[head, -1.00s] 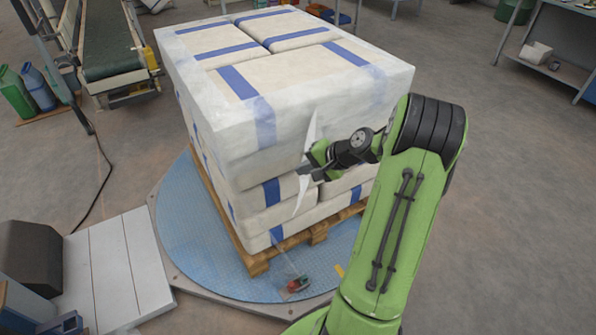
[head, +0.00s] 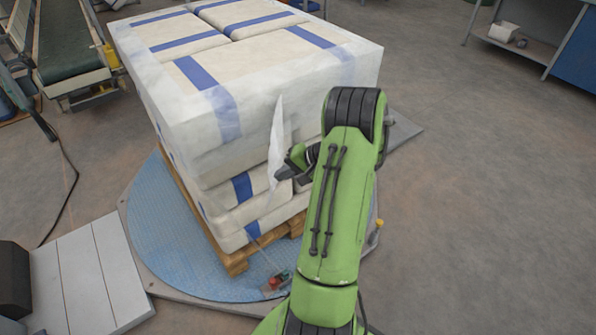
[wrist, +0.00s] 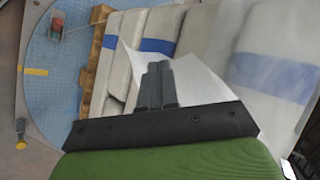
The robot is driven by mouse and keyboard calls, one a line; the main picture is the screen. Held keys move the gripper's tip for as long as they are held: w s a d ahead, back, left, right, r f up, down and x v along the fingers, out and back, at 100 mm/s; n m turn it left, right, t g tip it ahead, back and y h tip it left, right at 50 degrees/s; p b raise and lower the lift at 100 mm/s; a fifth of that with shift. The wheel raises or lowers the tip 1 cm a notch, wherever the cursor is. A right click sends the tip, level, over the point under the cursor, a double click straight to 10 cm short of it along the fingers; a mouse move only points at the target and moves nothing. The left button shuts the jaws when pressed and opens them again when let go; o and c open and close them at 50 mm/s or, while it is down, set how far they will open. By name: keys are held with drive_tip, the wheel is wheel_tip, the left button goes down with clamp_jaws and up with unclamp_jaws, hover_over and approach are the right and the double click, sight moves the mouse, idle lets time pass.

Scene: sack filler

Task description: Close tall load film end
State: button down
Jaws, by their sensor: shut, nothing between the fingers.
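The tall load (head: 265,85) is a stack of pale sacks with blue bands on a wooden pallet (head: 235,262). Clear film covers its upper layers. A loose white film end (head: 277,140) hangs off the near face, close to my gripper (head: 281,174). In the wrist view the film end (wrist: 205,88) spreads behind my gripper (wrist: 158,68), with the sack layers beyond it. The fingers are together and hold nothing. Whether they touch the film cannot be told. My arm hides the load's lower right side.
The pallet stands on a round blue turntable (head: 165,245). A small red-and-green device (head: 277,281) lies near its front edge, with a thin line running up toward the load. A ramp (head: 85,275) is at left, a conveyor (head: 68,45) behind it. Floor at right is clear.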

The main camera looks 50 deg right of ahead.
sight(263, 172)
drive_tip(key=shift+w+a+r, duration=0.1)
drive_tip(key=shift+w+a, duration=0.2)
drive_tip(key=shift+w, duration=0.45)
drive_tip(key=shift+w+a+r, duration=0.1)
drive_tip(key=shift+w+a, duration=0.2)
drive_tip(key=shift+w, duration=0.45)
drive_tip(key=shift+w+a+m+h, duration=0.3)
drive_tip(key=shift+w, duration=0.2)
drive_tip(key=w+a+m+h, duration=0.1)
drive_tip(key=w+m+h, duration=0.1)
drive_tip(key=w, duration=0.3)
drive_tip(key=w+a+m+h+p, duration=0.1)
drive_tip(key=w+m, duration=0.1)
drive_tip(key=w, duration=0.3)
drive_tip(key=shift+w+a+m+t+h, duration=0.25)
drive_tip(key=shift+m+t+h, duration=0.05)
drive_tip(key=shift+m+h, duration=0.1)
drive_tip(key=shift+s+d, duration=0.1)
